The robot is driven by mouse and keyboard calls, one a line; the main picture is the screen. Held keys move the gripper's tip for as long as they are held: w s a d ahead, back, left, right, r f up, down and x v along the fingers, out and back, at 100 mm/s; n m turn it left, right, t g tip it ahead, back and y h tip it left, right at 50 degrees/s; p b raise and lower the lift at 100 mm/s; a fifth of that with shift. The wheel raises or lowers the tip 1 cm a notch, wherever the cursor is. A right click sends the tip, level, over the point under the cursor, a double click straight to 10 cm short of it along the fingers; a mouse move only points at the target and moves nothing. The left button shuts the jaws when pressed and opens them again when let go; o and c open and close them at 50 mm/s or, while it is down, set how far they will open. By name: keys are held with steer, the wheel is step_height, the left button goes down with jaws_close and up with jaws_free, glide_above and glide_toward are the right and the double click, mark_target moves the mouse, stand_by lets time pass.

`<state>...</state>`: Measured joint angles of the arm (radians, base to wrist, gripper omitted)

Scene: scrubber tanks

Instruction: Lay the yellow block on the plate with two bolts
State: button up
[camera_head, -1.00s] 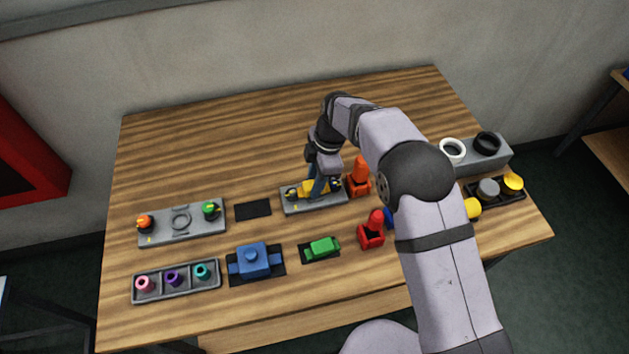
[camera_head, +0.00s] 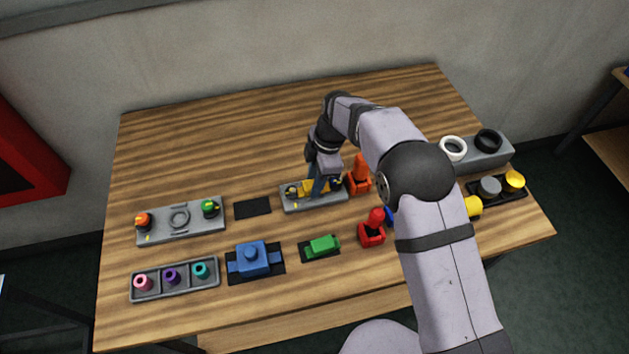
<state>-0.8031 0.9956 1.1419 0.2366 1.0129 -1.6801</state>
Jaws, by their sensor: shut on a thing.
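The yellow block (camera_head: 307,186) is at the grey plate with two bolts (camera_head: 300,206), in the middle of the table. One dark bolt (camera_head: 291,192) shows at the plate's left end; the right end is partly covered by my gripper. My gripper (camera_head: 318,190) points down over the plate, shut on the yellow block. The block is low at the plate between the bolts; I cannot tell whether it touches the plate.
An orange-red object (camera_head: 359,176) stands close right of the plate. A black mat (camera_head: 253,208) lies to its left. In front are a green block (camera_head: 322,246), a red holder (camera_head: 372,230) and a blue block (camera_head: 252,258). The table's back is clear.

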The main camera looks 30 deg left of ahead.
steer(key=shift+d+f, duration=0.1)
steer(key=shift+f, duration=0.05)
stand_by(0.6)
steer(key=o, duration=1.2)
steer(key=shift+f, duration=0.1)
steer(key=shift+c, duration=0.2)
steer(key=shift+s, duration=0.1)
steer(key=shift+o, duration=0.3)
steer(key=shift+d+f, duration=0.1)
steer(key=shift+o, duration=1.2)
steer(key=o, duration=0.4)
steer(key=shift+a+r, duration=0.2)
steer(key=shift+r, duration=0.15)
steer(key=shift+r+p, duration=2)
steer(key=shift+r, duration=1.45)
